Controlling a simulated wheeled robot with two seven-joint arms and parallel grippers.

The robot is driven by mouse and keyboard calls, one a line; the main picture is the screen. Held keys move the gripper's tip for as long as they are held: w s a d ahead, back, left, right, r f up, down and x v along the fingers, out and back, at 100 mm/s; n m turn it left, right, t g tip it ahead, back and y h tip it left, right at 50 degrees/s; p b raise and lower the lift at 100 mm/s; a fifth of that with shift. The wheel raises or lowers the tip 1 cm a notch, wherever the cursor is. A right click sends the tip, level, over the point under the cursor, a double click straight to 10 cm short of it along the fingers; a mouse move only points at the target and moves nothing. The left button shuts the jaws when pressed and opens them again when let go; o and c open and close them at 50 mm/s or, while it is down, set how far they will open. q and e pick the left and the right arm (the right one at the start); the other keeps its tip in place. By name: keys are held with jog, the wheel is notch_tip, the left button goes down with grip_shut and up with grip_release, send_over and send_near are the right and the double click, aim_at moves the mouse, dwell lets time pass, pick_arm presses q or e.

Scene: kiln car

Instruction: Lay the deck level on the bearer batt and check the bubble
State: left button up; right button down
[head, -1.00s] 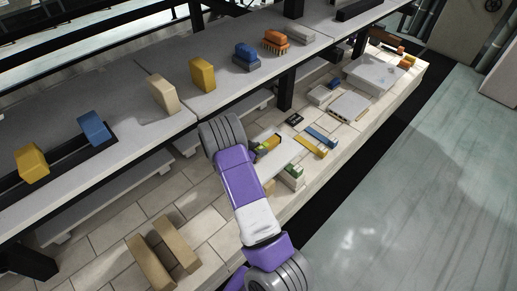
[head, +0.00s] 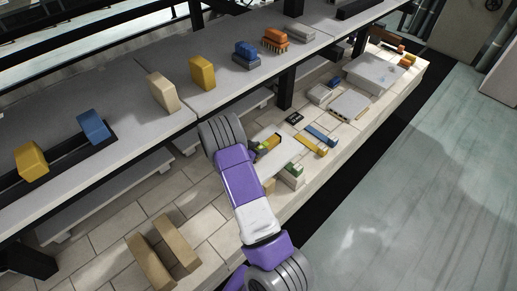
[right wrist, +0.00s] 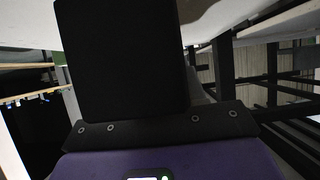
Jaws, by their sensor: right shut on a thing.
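My right arm comes up from the bottom of the head view, and its fingers are mostly hidden behind its own links. My right gripper (right wrist: 125,65) shows in the right wrist view as a large dark plate above a purple body. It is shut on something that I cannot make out. A small yellow and green piece (head: 268,143) shows just right of the arm in the head view; I cannot tell whether it is the deck level. A pale flat board (head: 262,164), possibly the bearer batt, lies beside it, partly hidden by the arm. My left gripper is not in view.
Yellow (head: 313,146) and blue (head: 320,134) bars lie on the tiled deck to the right. Two tan beams (head: 150,263) lie at lower left. An upper shelf (head: 140,118) carries several coloured blocks. A pale slab (head: 375,72) stands at the far right.

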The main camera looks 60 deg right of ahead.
jog(key=shift+f, duration=0.3)
dwell(0.5)
jog(key=c, duration=0.6)
grip_release()
jog(key=shift+o, duration=0.2)
